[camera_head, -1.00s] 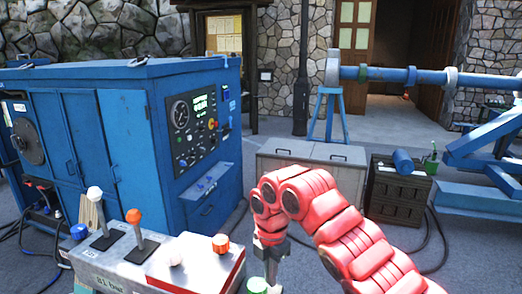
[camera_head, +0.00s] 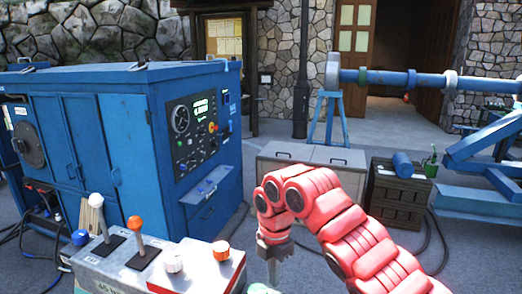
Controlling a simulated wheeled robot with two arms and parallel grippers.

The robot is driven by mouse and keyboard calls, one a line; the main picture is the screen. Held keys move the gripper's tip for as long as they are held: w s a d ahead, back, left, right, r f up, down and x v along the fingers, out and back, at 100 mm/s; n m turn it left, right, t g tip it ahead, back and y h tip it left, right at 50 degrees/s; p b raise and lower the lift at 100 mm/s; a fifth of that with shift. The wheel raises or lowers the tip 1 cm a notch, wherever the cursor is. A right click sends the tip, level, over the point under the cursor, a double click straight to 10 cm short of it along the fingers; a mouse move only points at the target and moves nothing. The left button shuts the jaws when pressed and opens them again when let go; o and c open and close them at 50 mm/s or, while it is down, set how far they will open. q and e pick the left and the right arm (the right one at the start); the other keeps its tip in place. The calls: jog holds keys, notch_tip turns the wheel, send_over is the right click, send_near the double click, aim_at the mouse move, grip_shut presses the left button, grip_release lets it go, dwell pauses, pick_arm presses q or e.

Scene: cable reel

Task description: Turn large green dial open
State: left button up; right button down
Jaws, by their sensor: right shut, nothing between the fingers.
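My right gripper (camera_head: 273,280) hangs down from the red arm just beside and behind the dial. Its narrow fingers are shut and empty. I cannot tell whether the fingertips touch the dial. My left gripper is out of view.
A control console (camera_head: 105,270) carries a white-topped lever (camera_head: 96,200), an orange-topped lever (camera_head: 134,223) and a red-sided box (camera_head: 237,268) with knobs. A blue machine cabinet (camera_head: 120,110) stands at the left, with grey boxes (camera_head: 310,156) and a dark crate (camera_head: 395,200) behind.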

notch_tip(320, 180, up, 4)
jog(key=shift+r+p, duration=0.1)
jog(key=shift+p, duration=1.15)
